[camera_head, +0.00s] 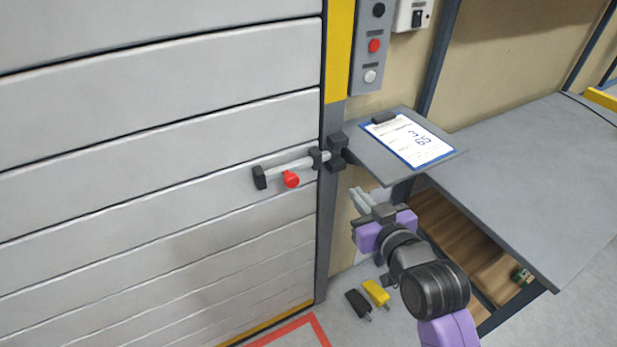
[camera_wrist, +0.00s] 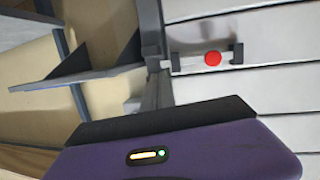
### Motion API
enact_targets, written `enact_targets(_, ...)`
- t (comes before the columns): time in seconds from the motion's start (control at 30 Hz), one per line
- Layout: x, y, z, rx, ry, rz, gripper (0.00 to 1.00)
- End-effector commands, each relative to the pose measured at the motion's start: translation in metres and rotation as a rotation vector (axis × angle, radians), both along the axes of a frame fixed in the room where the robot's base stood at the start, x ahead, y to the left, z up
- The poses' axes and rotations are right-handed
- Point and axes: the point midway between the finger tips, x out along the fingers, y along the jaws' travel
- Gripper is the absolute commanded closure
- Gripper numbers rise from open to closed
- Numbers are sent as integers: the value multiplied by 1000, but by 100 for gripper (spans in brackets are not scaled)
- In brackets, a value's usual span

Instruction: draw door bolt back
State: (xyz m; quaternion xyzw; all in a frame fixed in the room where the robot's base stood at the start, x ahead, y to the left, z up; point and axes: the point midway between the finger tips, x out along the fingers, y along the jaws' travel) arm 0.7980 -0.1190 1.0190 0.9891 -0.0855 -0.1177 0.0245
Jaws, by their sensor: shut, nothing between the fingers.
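The door bolt (camera_head: 280,169) is a grey bar with a red knob (camera_head: 291,179) on the slatted grey door (camera_head: 150,130). Its right end reaches the dark bracket (camera_head: 337,150) on the door frame. In the wrist view the bolt (camera_wrist: 190,65) and its red knob (camera_wrist: 212,58) show at upper right. My gripper (camera_head: 360,199) is shut and empty. In the head view it appears below and right of the bolt, apart from it, under the small shelf. My fingertips do not show clearly in the wrist view.
A small grey shelf (camera_head: 440,163) with a clipboard (camera_head: 410,139) juts out right of the bolt, above my gripper. A grey table (camera_head: 550,170) stands at right. A control box (camera_head: 370,60) is on the wall above. Black and yellow objects (camera_head: 376,292) lie below.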

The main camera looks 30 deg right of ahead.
Motion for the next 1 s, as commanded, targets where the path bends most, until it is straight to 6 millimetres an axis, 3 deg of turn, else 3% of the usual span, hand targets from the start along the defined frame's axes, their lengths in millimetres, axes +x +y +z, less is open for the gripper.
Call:
enact_targets(0.13, -3, -11, 8, 476, -96, -23, 100)
enact_targets(0.3, -2, 8, 22, 934, -159, 20, 100)
enact_targets(0.4, -2, 19, 28, 1100, -167, 36, 100)
enact_targets(0.67, 11, 21, 28, 1167, -165, 28, 100)
enact_targets(1.0, 74, 27, 22, 1162, -165, 29, 100)
